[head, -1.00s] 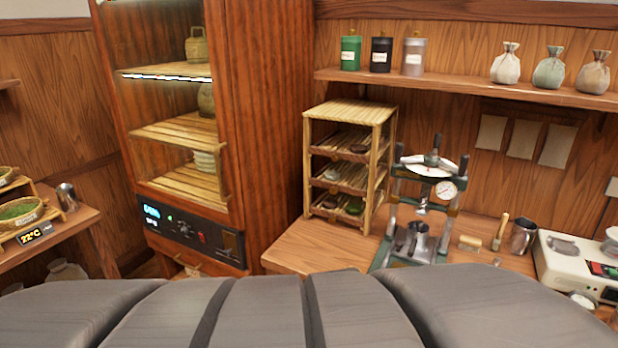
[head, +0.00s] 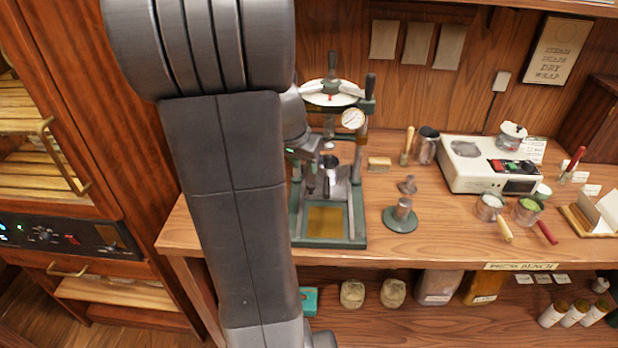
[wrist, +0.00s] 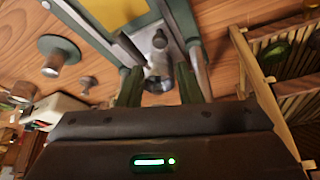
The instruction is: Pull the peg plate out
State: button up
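The press (head: 330,115) stands on the bench with a green base frame (head: 358,240). A metal cup-shaped mould (head: 338,182) sits in it, also seen in the wrist view (wrist: 185,78). A small metal knobbed piece (wrist: 160,45) shows beside the mould. My gripper (head: 318,192) is at the press, beside the mould. In the wrist view its two dark green fingers (wrist: 160,88) stand apart with the metal mould showing between and beyond them; contact is unclear. A round green plate with an upright metal peg (head: 401,214) stands on the bench right of the press, apart from my gripper.
A small metal knobbed piece (head: 407,184) stands behind the peg plate. A white appliance (head: 480,170) and handled pans (head: 528,210) are farther right. The bamboo rack (wrist: 255,75) is close beside my gripper. Bare bench lies around the peg plate.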

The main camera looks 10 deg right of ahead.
aim_at(311, 185)
jog(key=x, duration=1)
jog(key=shift+s, duration=0.1)
grip_shut()
